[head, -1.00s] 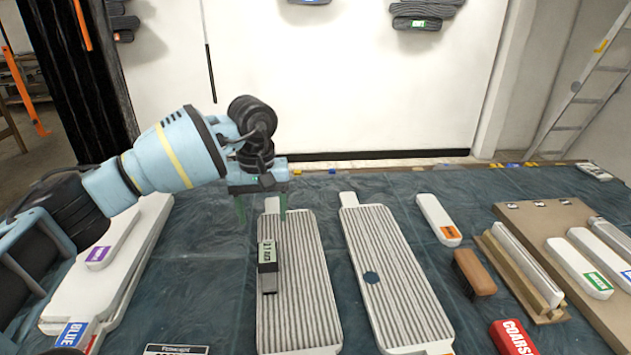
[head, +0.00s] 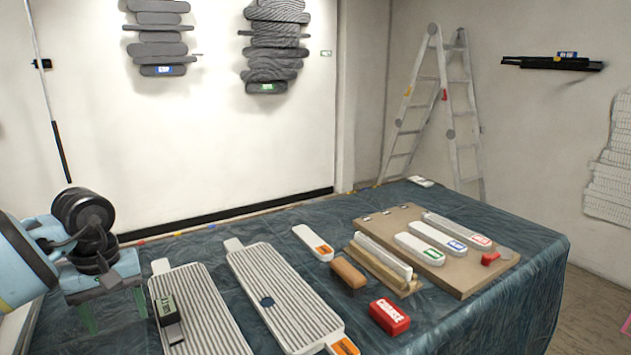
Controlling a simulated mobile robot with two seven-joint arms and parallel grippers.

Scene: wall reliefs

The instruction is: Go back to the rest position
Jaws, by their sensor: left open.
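My left gripper (head: 115,312) is at the lower left in the head view, pointing down with its greenish fingers apart and nothing between them. It hangs over the table, left of a white ribbed board (head: 205,325). My right gripper is not in view.
The table under a dark blue cloth (head: 520,290) holds a second ribbed board (head: 300,305), a red COARSE block (head: 389,317), a brown block (head: 348,274) and a brown panel (head: 470,280) with labelled white pieces. A ladder (head: 440,110) stands behind. Grey reliefs (head: 275,45) hang on the wall.

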